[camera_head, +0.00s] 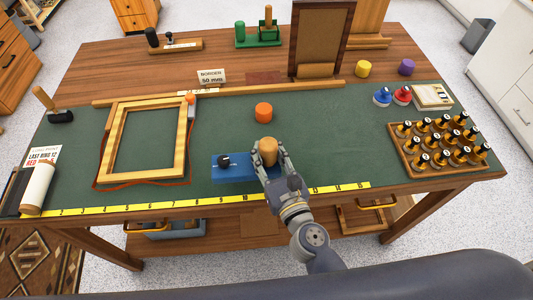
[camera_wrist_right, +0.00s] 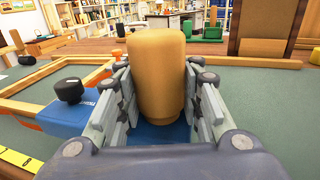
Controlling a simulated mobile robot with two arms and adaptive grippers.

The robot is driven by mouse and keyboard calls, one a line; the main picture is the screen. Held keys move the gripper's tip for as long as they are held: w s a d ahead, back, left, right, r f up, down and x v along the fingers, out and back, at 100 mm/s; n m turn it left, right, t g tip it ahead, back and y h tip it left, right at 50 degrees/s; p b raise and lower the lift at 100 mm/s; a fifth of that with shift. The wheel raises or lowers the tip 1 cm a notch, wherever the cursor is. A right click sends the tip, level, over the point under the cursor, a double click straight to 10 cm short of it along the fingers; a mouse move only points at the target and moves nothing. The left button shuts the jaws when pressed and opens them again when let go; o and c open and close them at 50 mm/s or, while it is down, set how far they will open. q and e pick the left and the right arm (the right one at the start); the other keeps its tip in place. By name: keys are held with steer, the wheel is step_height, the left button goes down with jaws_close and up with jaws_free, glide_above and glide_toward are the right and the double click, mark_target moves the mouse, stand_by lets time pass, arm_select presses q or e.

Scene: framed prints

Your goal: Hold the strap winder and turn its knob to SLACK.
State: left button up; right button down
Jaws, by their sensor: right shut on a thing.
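The strap winder (camera_head: 232,173) is a blue block lying on the green mat, with a black knob (camera_head: 223,161) at its left end and a tan wooden grip (camera_head: 268,150) standing at its right. In the right wrist view the blue body (camera_wrist_right: 60,121) and the black knob (camera_wrist_right: 69,90) show at the left; a small pale mark is on the knob. No SLACK label is readable. My right gripper (camera_wrist_right: 160,95) is shut on the upright tan grip, one finger on each side. The knob stands apart from the fingers. My left gripper is not in view.
A wooden frame (camera_head: 108,148) with a red-orange strap around it lies left of the winder. An orange cylinder (camera_head: 263,112) stands behind the winder. A rack of bottles (camera_head: 397,158) stands at the right. A yellow ruler (camera_head: 180,203) runs along the front edge. The mat right of the gripper is clear.

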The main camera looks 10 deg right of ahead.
steer(key=shift+w+d+p, duration=0.2)
steer(key=shift+w+p, duration=0.5)
steer(key=shift+w, duration=2.1)
steer(key=shift+f+b, duration=2.05)
steer(key=shift+f+b, duration=0.35)
steer(key=shift+f, duration=0.1)
